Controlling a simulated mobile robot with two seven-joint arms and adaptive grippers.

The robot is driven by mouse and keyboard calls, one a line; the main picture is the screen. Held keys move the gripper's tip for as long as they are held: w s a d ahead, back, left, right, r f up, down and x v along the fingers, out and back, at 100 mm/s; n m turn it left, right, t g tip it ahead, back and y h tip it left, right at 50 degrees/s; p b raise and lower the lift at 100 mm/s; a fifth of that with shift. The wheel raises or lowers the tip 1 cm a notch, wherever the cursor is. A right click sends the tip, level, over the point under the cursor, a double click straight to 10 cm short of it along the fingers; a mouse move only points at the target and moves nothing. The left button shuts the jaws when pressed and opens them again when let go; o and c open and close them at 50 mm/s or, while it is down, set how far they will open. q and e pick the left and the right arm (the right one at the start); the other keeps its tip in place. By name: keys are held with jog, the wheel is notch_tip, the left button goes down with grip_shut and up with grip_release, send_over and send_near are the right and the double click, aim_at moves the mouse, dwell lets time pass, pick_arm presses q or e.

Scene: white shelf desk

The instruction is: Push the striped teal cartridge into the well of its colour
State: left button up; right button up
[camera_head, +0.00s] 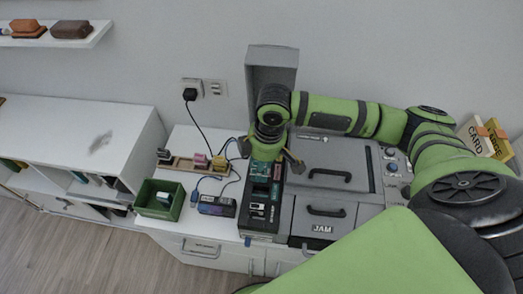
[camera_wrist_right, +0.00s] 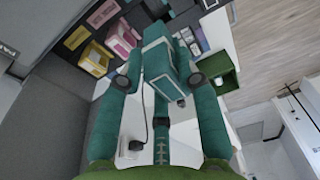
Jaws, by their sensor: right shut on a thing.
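My right gripper (camera_wrist_right: 160,80) is shut on a teal cartridge (camera_wrist_right: 160,60), which shows between its two fingers in the right wrist view. A pale band shows on the cartridge. In the head view, my right gripper (camera_head: 268,155) is over the far end of the black dock (camera_head: 262,222) beside the grey machine. A teal patch shows just below the gripper there; I cannot tell whether it is the cartridge or a well. Yellow (camera_wrist_right: 95,57) and pink (camera_wrist_right: 122,38) parts of the dock show in the right wrist view. The teal well is not clearly visible. My left gripper is not in view.
Left of the dock, a wooden rack (camera_head: 181,167) holds pink (camera_head: 200,160) and yellow (camera_head: 219,164) blocks. A green crate (camera_head: 147,207) and a dark purple-fronted device (camera_head: 216,206) stand nearer. The grey machine (camera_head: 330,158) is right of the dock. Cables lie behind.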

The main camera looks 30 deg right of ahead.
jog(key=shift+d, duration=0.1)
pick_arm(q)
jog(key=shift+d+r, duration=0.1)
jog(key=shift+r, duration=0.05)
